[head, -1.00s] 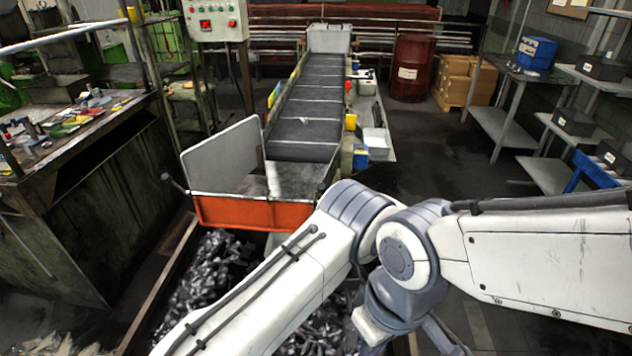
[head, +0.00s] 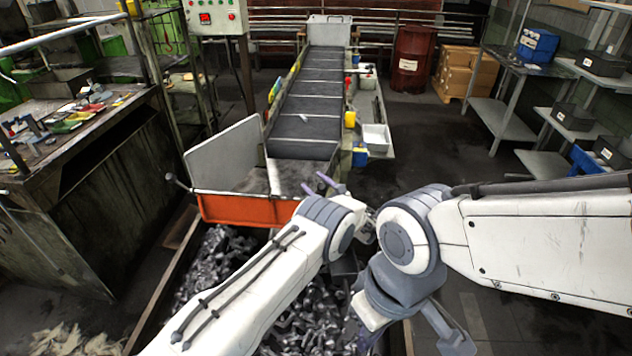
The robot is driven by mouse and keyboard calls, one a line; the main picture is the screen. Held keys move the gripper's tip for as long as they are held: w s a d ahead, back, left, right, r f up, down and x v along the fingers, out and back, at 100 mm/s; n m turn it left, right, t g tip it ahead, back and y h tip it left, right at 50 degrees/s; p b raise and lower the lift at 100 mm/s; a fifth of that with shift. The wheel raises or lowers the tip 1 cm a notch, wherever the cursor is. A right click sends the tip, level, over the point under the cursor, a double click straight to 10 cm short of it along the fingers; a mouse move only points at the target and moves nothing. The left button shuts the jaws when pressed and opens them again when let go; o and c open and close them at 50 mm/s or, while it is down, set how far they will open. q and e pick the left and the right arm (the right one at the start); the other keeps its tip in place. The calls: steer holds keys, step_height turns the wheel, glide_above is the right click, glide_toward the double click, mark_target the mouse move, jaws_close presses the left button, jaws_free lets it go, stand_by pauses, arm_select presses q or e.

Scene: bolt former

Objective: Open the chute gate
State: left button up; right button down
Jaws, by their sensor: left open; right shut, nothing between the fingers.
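An orange panel (head: 245,210), which looks like the chute gate, stands upright across the near end of the chute (head: 290,176). A short lever with a round knob (head: 168,178) sticks out at its left end. My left gripper (head: 322,184) is open and empty over the right side of the chute mouth, just beyond the panel's right end. My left wrist hides that end, and I cannot tell whether the fingers touch anything. My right gripper (head: 456,342) is shut and empty, low at the bottom right, away from the panel.
A dark conveyor belt (head: 308,100) runs back from the chute, with a pale side plate (head: 225,157) at left. A bin of metal parts (head: 215,265) lies below. A workbench (head: 100,200) stands left.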

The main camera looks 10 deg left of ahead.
arm_select(q)
jaws_close()
stand_by(1.4)
